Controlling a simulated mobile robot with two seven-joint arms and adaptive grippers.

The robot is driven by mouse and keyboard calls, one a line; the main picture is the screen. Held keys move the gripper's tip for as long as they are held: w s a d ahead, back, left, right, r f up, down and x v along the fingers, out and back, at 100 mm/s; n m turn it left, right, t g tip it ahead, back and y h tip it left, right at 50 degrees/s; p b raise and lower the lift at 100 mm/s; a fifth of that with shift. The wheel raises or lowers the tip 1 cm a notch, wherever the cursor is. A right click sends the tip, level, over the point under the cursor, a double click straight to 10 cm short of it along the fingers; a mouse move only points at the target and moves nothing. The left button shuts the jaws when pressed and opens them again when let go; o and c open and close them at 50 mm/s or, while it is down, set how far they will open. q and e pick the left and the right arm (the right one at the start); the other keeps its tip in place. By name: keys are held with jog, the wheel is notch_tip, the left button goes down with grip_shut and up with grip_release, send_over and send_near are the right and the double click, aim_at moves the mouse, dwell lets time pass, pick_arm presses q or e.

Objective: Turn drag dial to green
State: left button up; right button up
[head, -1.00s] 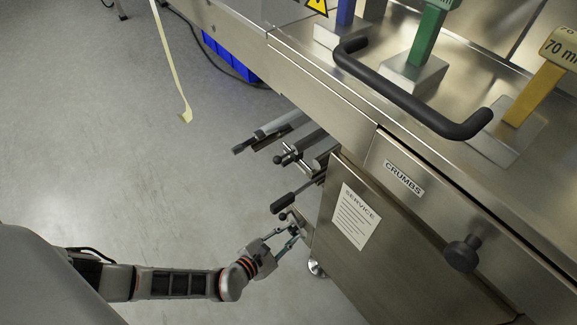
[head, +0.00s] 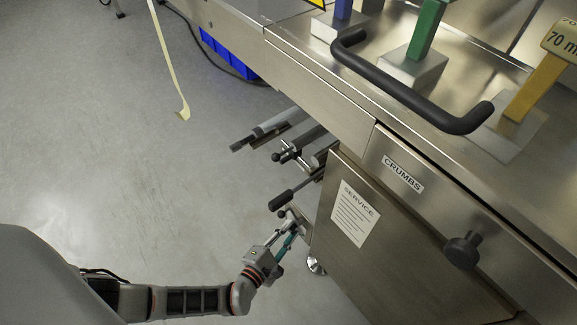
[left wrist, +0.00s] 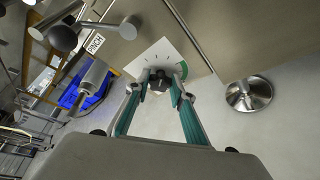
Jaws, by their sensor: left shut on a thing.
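The drag dial is a dark knob (left wrist: 161,85) on a white square plate (left wrist: 152,58) with several dark marks. A green arc (left wrist: 181,70) shows at the plate's right side in the left wrist view. My left gripper (left wrist: 163,77) has its teal fingers closed around the knob, with a fingertip on each side. In the head view my left gripper (head: 292,225) reaches to the machine's lower left end, where the dial is largely hidden. I cannot tell exactly where the knob points. My right gripper is not in view.
A black-tipped lever (head: 283,200) and rollers (head: 262,134) jut out just above my gripper. A steel cabinet door with a SERVICE label (head: 355,214) stands to the right. A metal foot (left wrist: 249,93) stands on the floor beside the dial. The floor at left is open.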

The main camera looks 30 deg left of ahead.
pick_arm(q)
jog(key=o, duration=1.1)
jog(key=shift+o, duration=0.2)
